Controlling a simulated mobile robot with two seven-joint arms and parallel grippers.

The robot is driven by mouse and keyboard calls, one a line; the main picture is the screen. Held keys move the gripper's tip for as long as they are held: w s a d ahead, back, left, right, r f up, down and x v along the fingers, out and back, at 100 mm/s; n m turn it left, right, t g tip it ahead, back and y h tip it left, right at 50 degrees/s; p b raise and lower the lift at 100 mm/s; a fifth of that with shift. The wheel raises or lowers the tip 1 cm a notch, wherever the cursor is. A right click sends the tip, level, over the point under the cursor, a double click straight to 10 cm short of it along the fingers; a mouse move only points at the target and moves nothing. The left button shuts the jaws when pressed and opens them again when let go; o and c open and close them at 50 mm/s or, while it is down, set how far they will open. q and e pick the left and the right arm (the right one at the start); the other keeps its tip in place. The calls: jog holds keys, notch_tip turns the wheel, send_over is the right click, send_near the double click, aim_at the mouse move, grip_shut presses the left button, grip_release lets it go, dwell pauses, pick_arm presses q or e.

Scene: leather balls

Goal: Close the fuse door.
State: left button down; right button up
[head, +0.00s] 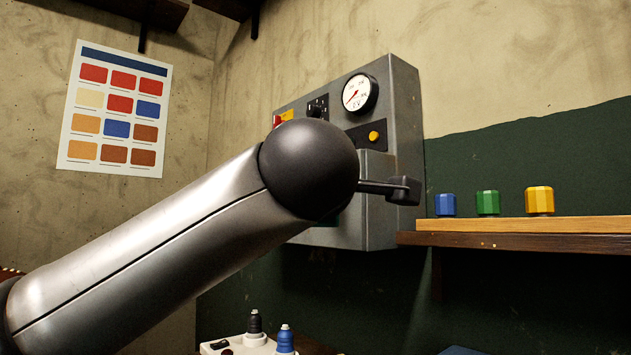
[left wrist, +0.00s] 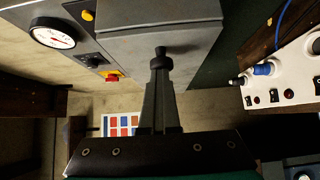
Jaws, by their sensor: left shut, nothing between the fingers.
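A grey wall box (head: 405,120) carries a gauge (head: 360,92). A raised grey panel, which looks like the fuse door (head: 377,165), sits low on its front; my left arm covers part of it in the head view. The door also shows in the left wrist view (left wrist: 150,32). How far it stands open I cannot tell. My right gripper is out of view.
A dark lever-like part (head: 403,190) shows beside my arm at the box. A wooden shelf (head: 530,240) at the right bears blue, green and yellow knobs. A white panel with plugs (head: 235,345) lies below. A colour chart (head: 115,110) hangs at left.

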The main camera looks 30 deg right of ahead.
pick_arm(q)
jog(key=v, duration=1.2)
jog(key=shift+p, duration=0.4)
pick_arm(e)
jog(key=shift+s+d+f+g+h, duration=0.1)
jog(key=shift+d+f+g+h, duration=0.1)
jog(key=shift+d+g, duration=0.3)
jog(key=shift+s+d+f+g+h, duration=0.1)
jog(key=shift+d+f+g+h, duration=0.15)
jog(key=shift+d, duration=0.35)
pick_arm(q)
jog(key=shift+s+d, duration=0.1)
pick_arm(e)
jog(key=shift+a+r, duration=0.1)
